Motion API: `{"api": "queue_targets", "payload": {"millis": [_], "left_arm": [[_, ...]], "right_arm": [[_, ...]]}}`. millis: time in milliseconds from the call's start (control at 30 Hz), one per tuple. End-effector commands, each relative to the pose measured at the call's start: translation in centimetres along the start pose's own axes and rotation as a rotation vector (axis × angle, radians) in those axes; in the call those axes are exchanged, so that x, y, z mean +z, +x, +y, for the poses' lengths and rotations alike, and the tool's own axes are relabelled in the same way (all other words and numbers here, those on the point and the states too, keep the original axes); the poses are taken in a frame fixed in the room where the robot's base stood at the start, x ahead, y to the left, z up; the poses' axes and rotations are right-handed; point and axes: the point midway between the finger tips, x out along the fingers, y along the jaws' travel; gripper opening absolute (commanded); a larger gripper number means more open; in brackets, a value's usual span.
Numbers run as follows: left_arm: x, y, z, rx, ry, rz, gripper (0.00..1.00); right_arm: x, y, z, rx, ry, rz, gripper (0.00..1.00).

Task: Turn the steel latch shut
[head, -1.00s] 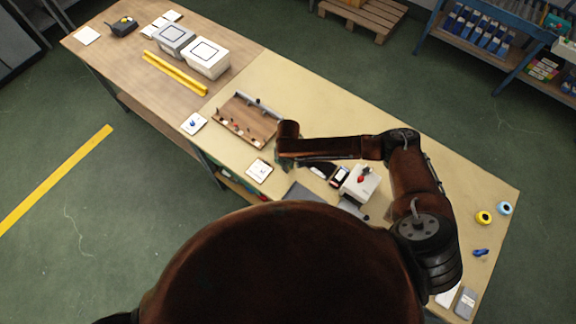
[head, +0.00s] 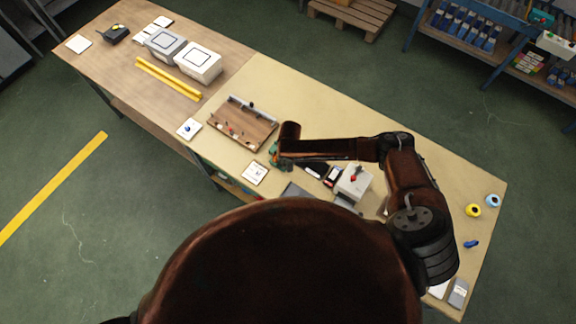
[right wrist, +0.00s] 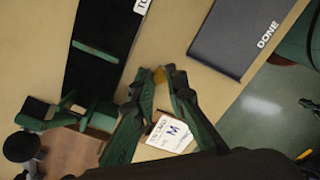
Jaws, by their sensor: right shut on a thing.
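My right gripper (head: 275,158) is at the right front corner of a wooden board (head: 238,126). In the right wrist view its green and black fingers (right wrist: 160,76) are closed, with a small ochre thing (right wrist: 158,74) between the tips. What that thing belongs to is unclear. A grey metal bar (head: 252,108) lies along the board's back edge. A dark round knob with a grey stem (right wrist: 21,146) shows at the lower left of the right wrist view. I cannot tell which part is the steel latch or how it is turned. My left gripper is out of view.
A black board (right wrist: 95,50) with green parts lies at the left of the wrist view. A white box (head: 354,182) stands right of my gripper.

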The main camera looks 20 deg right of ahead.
Motion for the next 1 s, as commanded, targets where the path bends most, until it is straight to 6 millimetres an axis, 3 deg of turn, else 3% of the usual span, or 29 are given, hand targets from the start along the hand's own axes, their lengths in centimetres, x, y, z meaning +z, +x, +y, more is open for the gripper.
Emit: {"api": "queue_targets", "payload": {"millis": [400, 933, 967, 1000], "left_arm": [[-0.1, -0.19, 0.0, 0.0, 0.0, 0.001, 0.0], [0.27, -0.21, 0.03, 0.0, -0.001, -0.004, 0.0], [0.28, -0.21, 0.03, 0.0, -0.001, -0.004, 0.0], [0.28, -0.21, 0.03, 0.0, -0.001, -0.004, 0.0]], "right_arm": [[0.42, -0.26, 0.74, 0.005, -0.181, 0.001, 0.0], [0.51, -0.29, 0.89, 0.007, -0.203, 0.0, 0.0], [0.51, -0.3, 0.9, 0.007, -0.203, 0.0, 0.14], [0.52, -0.29, 0.9, 0.007, -0.203, 0.0, 0.17]]}}
